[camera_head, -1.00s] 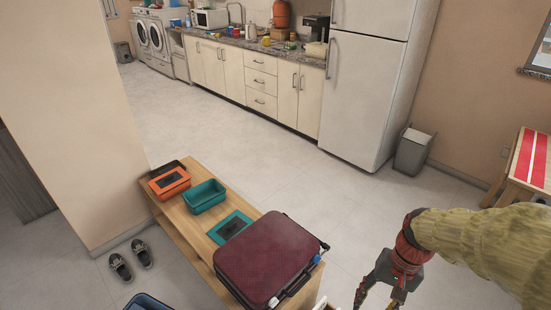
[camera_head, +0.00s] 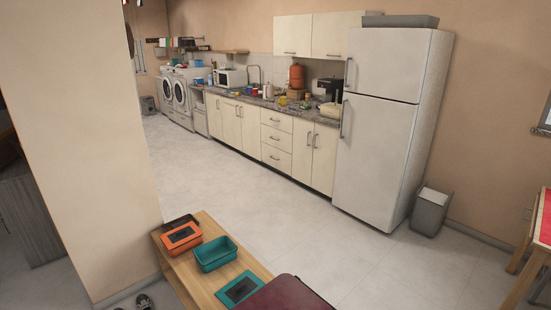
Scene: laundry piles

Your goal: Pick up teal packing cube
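The teal packing cube (camera_head: 226,297) is a flat teal piece with a dark panel on top. It lies on the wooden bench (camera_head: 203,283) near the bottom edge of the head view. It sits between an open teal bin (camera_head: 214,262) and a dark red suitcase (camera_head: 288,297), whose lower part is cut off by the frame. My gripper is not in view.
An orange packing cube (camera_head: 183,243) with a dark panel lies at the bench's far end, with something dark behind it. A wall (camera_head: 80,120) stands left of the bench. Shoes (camera_head: 144,302) lie on the floor. Open floor (camera_head: 270,215) extends to the cabinets and fridge (camera_head: 385,130).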

